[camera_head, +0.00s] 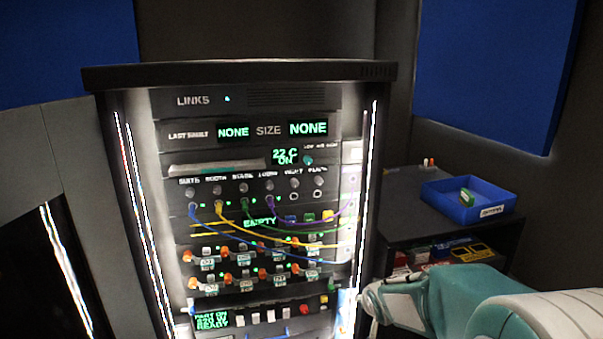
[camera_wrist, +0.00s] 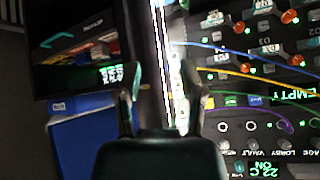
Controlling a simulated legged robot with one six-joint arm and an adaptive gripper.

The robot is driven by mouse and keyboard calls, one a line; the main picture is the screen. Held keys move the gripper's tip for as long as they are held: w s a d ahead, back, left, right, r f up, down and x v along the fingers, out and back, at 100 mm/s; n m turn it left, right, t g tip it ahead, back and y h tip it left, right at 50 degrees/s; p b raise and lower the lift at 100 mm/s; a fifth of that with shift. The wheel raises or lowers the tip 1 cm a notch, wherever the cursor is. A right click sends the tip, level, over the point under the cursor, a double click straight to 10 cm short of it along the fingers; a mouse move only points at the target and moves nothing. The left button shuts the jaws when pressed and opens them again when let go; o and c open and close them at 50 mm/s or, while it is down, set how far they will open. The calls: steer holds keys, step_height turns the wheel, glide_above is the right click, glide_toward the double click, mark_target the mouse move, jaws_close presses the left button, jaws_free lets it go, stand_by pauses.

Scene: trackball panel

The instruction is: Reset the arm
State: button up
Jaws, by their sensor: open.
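My arm comes in from the lower right in the head view, with my gripper (camera_head: 366,304) near the lower right edge of the lit rack (camera_head: 240,72). In the wrist view my gripper (camera_wrist: 160,90) shows two fingers apart with nothing between them. The rack's bright edge strip lies beyond the gap. The rack panel (camera_wrist: 250,100) with coloured cables and orange knobs fills the right of the wrist view. I cannot tell whether a fingertip touches the rack.
A dark side shelf (camera_head: 400,205) stands right of the rack. A blue bin (camera_head: 467,200) with a green item sits on top, and several boxes lie below. Blue panels (camera_head: 490,80) hang on the wall. Yellow, green, blue and purple cables cross the rack front.

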steer(key=s+d+r+g, duration=0.1)
steer(key=s+r, duration=0.8)
steer(key=s, duration=0.5)
steer(key=s+a+r+n+g, duration=0.1)
steer(key=s+n+g, duration=0.1)
steer(key=s, duration=1.4)
steer(key=shift+a, duration=0.1)
